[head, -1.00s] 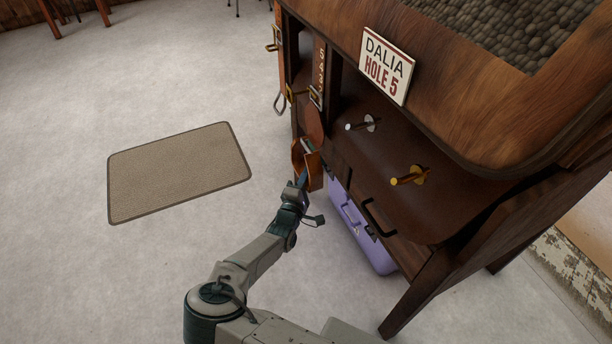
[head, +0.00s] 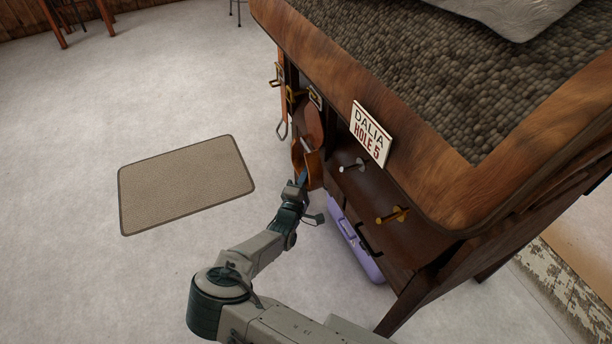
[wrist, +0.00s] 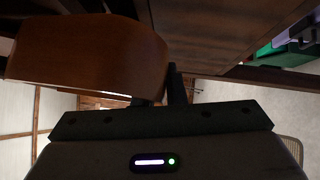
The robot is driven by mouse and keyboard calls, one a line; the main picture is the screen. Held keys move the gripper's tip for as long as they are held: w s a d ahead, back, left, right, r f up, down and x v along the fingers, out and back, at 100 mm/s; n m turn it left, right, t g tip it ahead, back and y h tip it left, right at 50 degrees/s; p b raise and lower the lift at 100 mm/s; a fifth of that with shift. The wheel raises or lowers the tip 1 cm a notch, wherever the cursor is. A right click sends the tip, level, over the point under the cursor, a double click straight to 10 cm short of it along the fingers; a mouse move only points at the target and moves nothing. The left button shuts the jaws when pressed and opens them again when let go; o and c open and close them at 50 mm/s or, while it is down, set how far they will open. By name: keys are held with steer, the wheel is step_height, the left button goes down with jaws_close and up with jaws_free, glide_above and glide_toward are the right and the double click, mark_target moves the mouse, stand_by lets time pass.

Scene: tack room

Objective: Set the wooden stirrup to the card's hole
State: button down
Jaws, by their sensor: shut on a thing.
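The wooden stirrup (head: 313,172) is orange-brown and hangs at the front of the dark wooden cabinet, at its left part. My gripper (head: 303,179) is shut on the stirrup at its lower side. In the wrist view the stirrup's broad wooden side (wrist: 95,55) fills the upper left, beside my gripper fingers (wrist: 177,85). The white card (head: 370,133) on the cabinet's top edge reads "DALIA HOLE 5". A buckle (head: 315,98) shows above a round brown leather piece (head: 314,124). The strap's holes and numbers are hidden by the top edge.
A silver peg (head: 352,166) and a brass peg (head: 394,215) stick out right of the stirrup. A purple case (head: 357,240) stands below. Another strap with a metal stirrup (head: 282,125) hangs at the left. A beige mat (head: 186,184) lies on open floor.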

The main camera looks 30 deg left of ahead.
steer(key=shift+w+a+r, duration=0.1)
steer(key=shift+r, duration=0.3)
steer(key=c, duration=1.5)
jaws_free()
steer(key=shift+f, duration=0.1)
steer(key=s+d+f+p, duration=0.1)
steer(key=s+f, duration=0.1)
steer(key=s, duration=1.1)
steer(key=shift+s+d, duration=0.35)
steer(key=shift+s, duration=0.05)
steer(key=shift+w+r, duration=0.1)
